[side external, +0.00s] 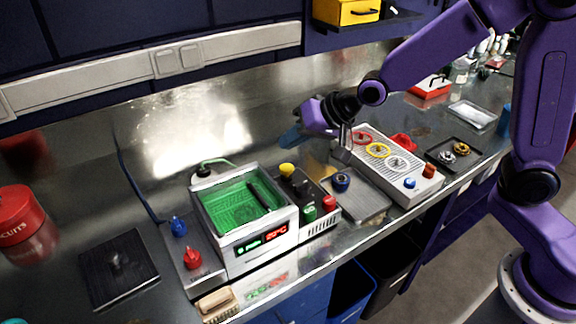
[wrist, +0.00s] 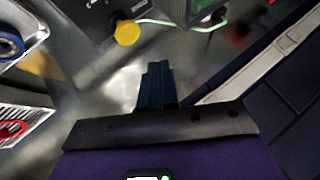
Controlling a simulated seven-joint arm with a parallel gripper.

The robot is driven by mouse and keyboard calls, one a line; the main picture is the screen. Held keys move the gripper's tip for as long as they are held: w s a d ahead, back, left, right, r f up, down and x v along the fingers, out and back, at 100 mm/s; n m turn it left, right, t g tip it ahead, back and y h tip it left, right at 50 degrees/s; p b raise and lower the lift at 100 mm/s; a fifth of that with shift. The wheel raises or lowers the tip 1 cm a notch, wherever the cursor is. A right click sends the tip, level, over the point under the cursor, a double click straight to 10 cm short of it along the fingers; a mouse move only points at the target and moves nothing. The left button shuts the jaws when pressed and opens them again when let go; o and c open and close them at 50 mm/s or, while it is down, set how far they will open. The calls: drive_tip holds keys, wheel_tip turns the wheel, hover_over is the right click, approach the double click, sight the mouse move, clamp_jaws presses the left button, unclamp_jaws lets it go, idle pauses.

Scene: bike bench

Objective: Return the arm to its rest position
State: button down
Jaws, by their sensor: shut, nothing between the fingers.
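My gripper (side external: 288,138) is above the metal bench, in front of the back wall and behind the white box with coloured rings. Its dark blue fingers point left and slightly down in the side external view. In the wrist view the fingers (wrist: 157,75) are together, with nothing between them. The gripper is apart from the objects on the bench. The purple arm reaches in from the right, with its elbow raised.
A basin with green contents (side external: 240,207) stands left of the gripper. A yellow knob (side external: 287,169) is near the fingers; it also shows in the wrist view (wrist: 127,32). The ring box (side external: 398,163) is at right. A red canister (side external: 25,222) stands far left.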

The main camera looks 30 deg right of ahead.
drive_tip(key=s+d+n+g+h, duration=0.1)
drive_tip(key=s+d+n, duration=0.3)
drive_tip(key=s, duration=0.6)
drive_tip(key=s+d+n+g+h, duration=0.2)
drive_tip(key=s+d+n, duration=0.3)
drive_tip(key=s, duration=0.5)
drive_tip(key=s+d+n+g+h, duration=0.2)
drive_tip(key=s+d+n+g, duration=0.2)
drive_tip(key=s+d, duration=0.3)
drive_tip(key=s+n, duration=0.1)
drive_tip(key=s, duration=0.3)
drive_tip(key=shift+f, duration=0.4)
